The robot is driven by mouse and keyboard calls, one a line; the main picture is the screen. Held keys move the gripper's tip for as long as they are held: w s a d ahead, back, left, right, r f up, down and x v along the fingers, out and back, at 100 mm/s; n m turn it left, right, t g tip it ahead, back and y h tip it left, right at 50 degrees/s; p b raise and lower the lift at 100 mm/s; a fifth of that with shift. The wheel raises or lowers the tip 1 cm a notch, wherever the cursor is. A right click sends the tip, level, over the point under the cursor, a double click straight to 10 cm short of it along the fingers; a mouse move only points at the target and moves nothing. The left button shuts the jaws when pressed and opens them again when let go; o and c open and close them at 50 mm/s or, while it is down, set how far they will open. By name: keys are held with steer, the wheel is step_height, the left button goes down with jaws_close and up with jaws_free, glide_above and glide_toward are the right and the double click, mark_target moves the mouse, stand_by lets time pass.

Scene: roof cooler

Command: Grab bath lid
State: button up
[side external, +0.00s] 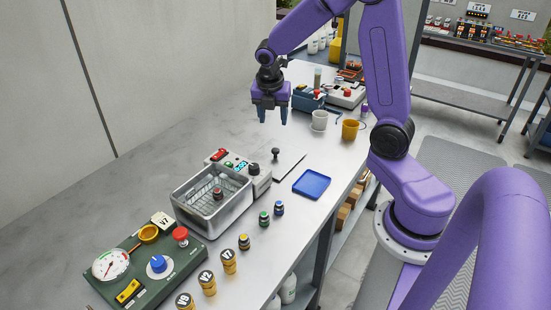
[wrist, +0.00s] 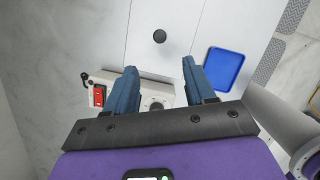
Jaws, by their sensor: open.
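The bath lid (side external: 288,164) is a flat pale metal panel with an upright black knob (side external: 276,153), lying on the bench behind the bath. In the wrist view the lid (wrist: 180,18) lies ahead of my fingertips, its round black knob (wrist: 159,36) near the middle line. My gripper (side external: 273,119) is open and empty, in the air above and beyond the lid in the side view. Its blue fingers also show in the wrist view (wrist: 160,66), spread apart and not touching the knob. The metal bath (side external: 184,207) is uncovered, with a small dark-capped vial inside.
A blue tray (side external: 312,184) lies right of the lid. Small vials (side external: 264,219) and amber jars (side external: 228,262) stand in front of the bath. A green gauge panel (side external: 135,275) is at front left. Mugs (side external: 350,129) stand behind. The bench's left side is clear.

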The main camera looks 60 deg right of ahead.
mark_target(275, 150)
steer(key=x, duration=1.4)
steer(key=shift+a+f, duration=0.2)
steer(key=shift+f, duration=0.1)
steer(key=shift+c, duration=0.3)
jaws_close()
